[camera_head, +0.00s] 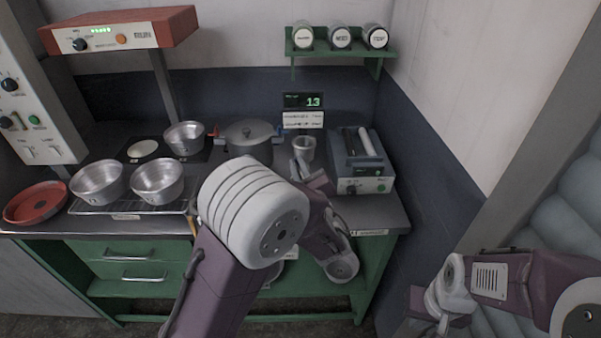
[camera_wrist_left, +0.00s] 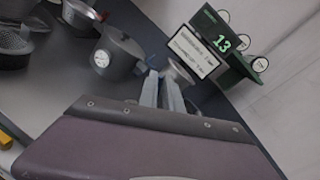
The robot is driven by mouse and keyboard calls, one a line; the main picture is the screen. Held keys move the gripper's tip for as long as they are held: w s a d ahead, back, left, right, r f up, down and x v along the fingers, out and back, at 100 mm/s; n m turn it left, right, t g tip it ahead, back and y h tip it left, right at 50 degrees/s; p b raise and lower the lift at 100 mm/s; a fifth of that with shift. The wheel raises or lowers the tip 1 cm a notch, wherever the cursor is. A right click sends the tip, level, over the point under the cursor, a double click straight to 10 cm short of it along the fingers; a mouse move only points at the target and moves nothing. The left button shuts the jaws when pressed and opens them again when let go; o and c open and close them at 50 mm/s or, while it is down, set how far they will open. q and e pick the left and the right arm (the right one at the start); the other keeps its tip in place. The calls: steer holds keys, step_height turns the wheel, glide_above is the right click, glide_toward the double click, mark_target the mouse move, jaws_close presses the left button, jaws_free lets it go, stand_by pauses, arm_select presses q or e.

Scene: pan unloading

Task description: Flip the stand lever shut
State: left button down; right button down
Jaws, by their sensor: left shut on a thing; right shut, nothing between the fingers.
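A small grey cup-shaped stand (camera_head: 304,146) is on the counter between the lidded pot and the box-shaped machine. It also shows just beyond my fingers in the left wrist view (camera_wrist_left: 182,72). My left gripper (camera_head: 303,168) reaches down in front of it. In the left wrist view its fingers (camera_wrist_left: 160,88) are close together at the stand's near side. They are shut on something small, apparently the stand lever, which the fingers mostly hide. The lever's exact angle cannot be told. My right gripper (camera_head: 436,312) is at the lower right, shut and empty, away from the counter.
The lidded pot (camera_head: 249,136) stands close left of the stand, the machine (camera_head: 360,161) close right. A display reading 13 (camera_head: 303,101) is behind. Several metal pans (camera_head: 157,180) and a red dish (camera_head: 36,203) are at the left. A shelf with jars (camera_head: 340,48) hangs above.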

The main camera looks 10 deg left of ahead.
steer(key=shift+f, duration=0.35)
arm_select(q)
steer(key=c, duration=1.5)
jaws_free()
steer(key=shift+a, duration=0.1)
steer(key=b+v, duration=0.1)
steer(key=v, duration=0.8)
steer(key=shift+s, duration=0.1)
arm_select(e)
steer(key=shift+f, duration=0.65)
